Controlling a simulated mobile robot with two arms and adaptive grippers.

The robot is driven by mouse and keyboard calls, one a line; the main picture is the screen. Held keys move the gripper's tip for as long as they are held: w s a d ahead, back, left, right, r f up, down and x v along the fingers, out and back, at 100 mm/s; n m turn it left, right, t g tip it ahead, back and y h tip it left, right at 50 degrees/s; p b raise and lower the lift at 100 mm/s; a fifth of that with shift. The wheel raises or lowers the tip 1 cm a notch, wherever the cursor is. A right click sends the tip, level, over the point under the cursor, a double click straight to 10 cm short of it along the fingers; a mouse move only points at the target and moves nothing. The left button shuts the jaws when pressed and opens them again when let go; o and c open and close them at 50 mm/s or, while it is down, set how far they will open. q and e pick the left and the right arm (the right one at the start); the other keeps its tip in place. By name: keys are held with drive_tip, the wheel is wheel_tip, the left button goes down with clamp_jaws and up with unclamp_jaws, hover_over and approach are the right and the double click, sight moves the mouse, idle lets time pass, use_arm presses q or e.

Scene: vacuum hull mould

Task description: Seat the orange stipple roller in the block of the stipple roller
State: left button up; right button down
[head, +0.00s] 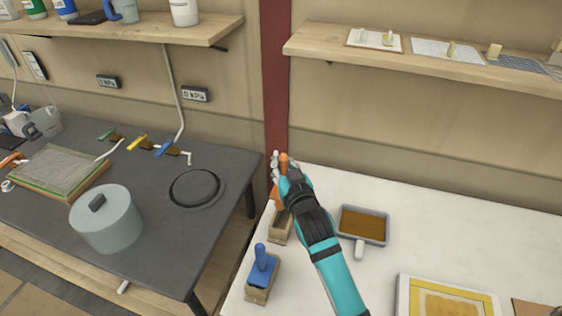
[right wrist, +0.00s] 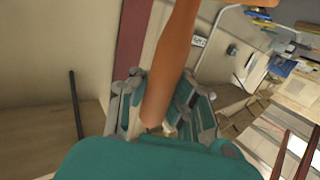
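The orange stipple roller (head: 277,198) is at the far left part of the white table, its handle rising between the fingers of my right gripper (head: 281,172). In the right wrist view the orange handle (right wrist: 170,65) passes between the fingers (right wrist: 160,105), which close around it. The wooden block (head: 280,232) stands on the table just below the roller's orange lower part, and its dark top is partly visible. The roller looks above the block; whether they touch is hard to tell. My arm hides part of the roller. My left gripper is not in view.
A blue stipple roller (head: 262,262) sits in its own wooden block nearer the front. A tray of brown liquid (head: 362,225) and a yellow-framed panel (head: 447,302) lie right of my arm. A gap separates the white table (head: 470,235) from the dark bench (head: 160,225).

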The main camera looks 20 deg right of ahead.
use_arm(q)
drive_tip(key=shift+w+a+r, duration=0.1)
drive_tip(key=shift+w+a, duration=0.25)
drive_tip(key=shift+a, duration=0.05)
use_arm(e)
drive_tip(key=shift+f, duration=0.25)
drive_tip(key=shift+f+b, duration=1.95)
drive_tip(key=shift+f, duration=0.7)
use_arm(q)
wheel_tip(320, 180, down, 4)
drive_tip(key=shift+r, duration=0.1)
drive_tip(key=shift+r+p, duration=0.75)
